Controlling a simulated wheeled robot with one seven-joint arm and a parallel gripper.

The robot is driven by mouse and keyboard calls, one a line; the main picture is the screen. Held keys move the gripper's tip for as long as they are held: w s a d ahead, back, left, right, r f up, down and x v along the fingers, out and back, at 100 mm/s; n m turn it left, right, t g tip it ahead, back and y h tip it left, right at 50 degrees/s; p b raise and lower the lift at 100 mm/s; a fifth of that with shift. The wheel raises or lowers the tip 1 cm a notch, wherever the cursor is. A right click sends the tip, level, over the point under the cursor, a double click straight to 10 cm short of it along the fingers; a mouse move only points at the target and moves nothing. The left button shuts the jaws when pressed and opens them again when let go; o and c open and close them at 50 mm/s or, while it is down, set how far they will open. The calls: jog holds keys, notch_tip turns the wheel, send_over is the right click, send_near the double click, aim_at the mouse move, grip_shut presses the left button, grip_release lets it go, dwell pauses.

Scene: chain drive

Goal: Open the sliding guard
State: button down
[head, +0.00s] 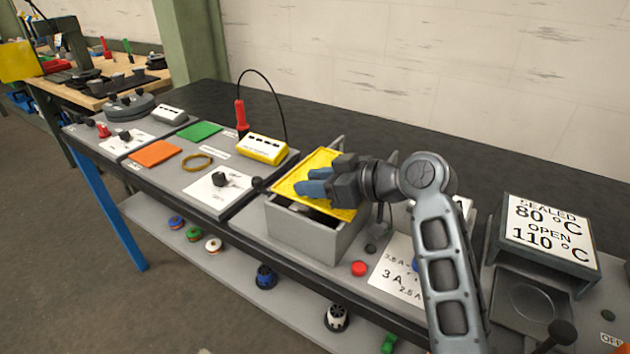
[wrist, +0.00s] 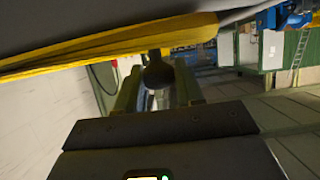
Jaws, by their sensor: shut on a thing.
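The sliding guard (head: 320,160) is a yellow plate on top of a grey box (head: 305,235) on the bench. A dark gap shows between the guard's front edge and the box wall. My gripper (head: 315,186), with blue fingertips, lies over the guard and points left. It is shut, and its fingers hide what they hold in the head view. In the wrist view the guard (wrist: 120,42) crosses the top, and a dark rounded knob (wrist: 158,73) shows between the fingers; it seems to be the guard's handle.
A red button (head: 359,268) and a white label card (head: 397,270) lie right of the box. A yellow meter (head: 262,149) with a red probe (head: 240,113) stands behind left. A sign (head: 549,233) stands on a grey unit at right. The bench's back strip is clear.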

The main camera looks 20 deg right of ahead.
jog(key=shift+d, duration=0.1)
jog(key=w+d+b, duration=0.1)
jog(key=w+d, duration=0.1)
jog(key=d, duration=0.1)
jog(key=w+d+b, duration=0.1)
jog(key=w+d, duration=0.1)
jog(key=d, duration=0.1)
jog(key=w+d+b, duration=0.2)
jog(key=d, duration=0.2)
jog(key=shift+w, duration=0.35)
jog(key=shift+a, duration=0.1)
jog(key=c, duration=0.8)
grip_release()
jog(key=shift+s, duration=0.1)
jog(key=v, duration=0.7)
jog(key=shift+s+d+r+b, duration=0.15)
jog(key=shift+s+d+b, duration=0.05)
jog(key=shift+b, duration=0.2)
